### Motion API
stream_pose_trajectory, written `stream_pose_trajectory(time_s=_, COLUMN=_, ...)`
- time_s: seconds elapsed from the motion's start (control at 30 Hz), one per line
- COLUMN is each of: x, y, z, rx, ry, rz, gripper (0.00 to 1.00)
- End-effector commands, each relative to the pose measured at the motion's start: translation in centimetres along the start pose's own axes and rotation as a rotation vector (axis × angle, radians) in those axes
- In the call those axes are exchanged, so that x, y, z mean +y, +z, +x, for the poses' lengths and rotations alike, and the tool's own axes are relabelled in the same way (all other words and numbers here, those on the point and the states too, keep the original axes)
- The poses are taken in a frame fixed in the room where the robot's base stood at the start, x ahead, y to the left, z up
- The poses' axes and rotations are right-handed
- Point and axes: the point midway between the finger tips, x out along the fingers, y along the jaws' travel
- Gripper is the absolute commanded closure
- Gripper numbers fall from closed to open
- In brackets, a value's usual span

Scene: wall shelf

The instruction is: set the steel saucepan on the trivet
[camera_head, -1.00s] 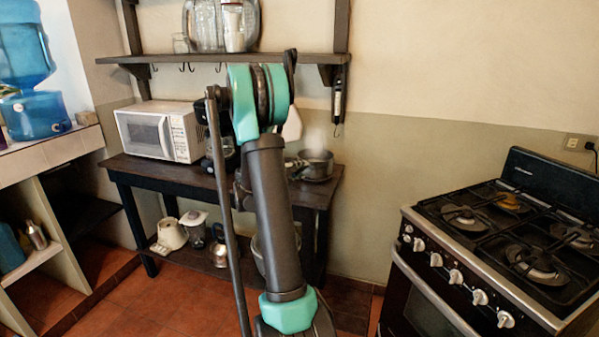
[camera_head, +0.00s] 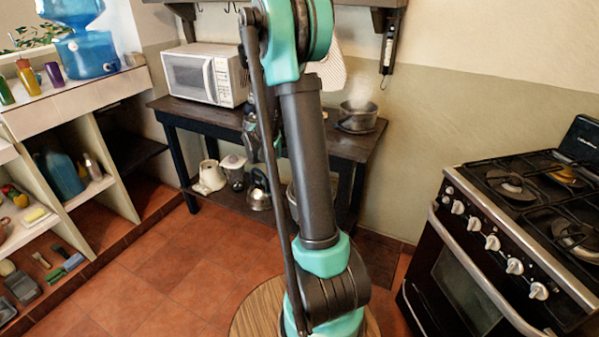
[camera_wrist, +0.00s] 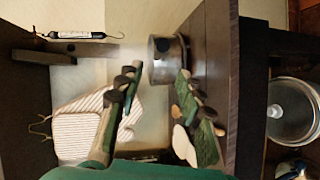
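The steel saucepan (camera_head: 357,115) stands upright near the right end of the dark wooden table (camera_head: 230,122), with steam above it. In the wrist view, which is turned on its side, the saucepan (camera_wrist: 163,52) is ahead of the fingertips, beside the table top (camera_wrist: 213,75). My gripper (camera_wrist: 157,88) is open, with nothing clearly held between its green-and-black fingers. In the head view my arm hides most of the gripper. A dark rim shows under the saucepan, but I cannot tell whether it is a trivet. I cannot pick out a trivet elsewhere.
A white microwave (camera_head: 205,73) stands on the table's left. A striped cloth pad (camera_wrist: 78,135) hangs by the wall. The stove (camera_head: 510,225) is at the right. A round wooden top (camera_head: 258,305) is low in front. Open floor lies left of my arm.

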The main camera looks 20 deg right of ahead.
Motion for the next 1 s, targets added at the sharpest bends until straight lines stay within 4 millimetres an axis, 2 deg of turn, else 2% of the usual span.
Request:
stream_pose_trajectory(time_s=0.17, x=-1.5, y=2.9, z=-1.2, rx=0.005, ry=-0.143, rz=0.020, gripper=0.63)
stream_pose_trajectory(time_s=0.27, x=-3.5, y=5.8, z=-3.0, rx=0.009, ry=-0.298, rz=0.046, gripper=0.63)
stream_pose_trajectory(time_s=0.47, x=-8.2, y=11.9, z=-8.4, rx=0.027, ry=-0.628, rz=0.111, gripper=0.63)
stream_pose_trajectory(time_s=0.7, x=-13.5, y=18.6, z=-17.0, rx=0.052, ry=-1.011, rz=0.209, gripper=0.63)
stream_pose_trajectory(time_s=0.9, x=-16.3, y=22.1, z=-22.9, rx=0.068, ry=-1.243, rz=0.282, gripper=0.63)
stream_pose_trajectory(time_s=1.0, x=-16.9, y=22.9, z=-24.5, rx=0.072, ry=-1.303, rz=0.302, gripper=0.63)
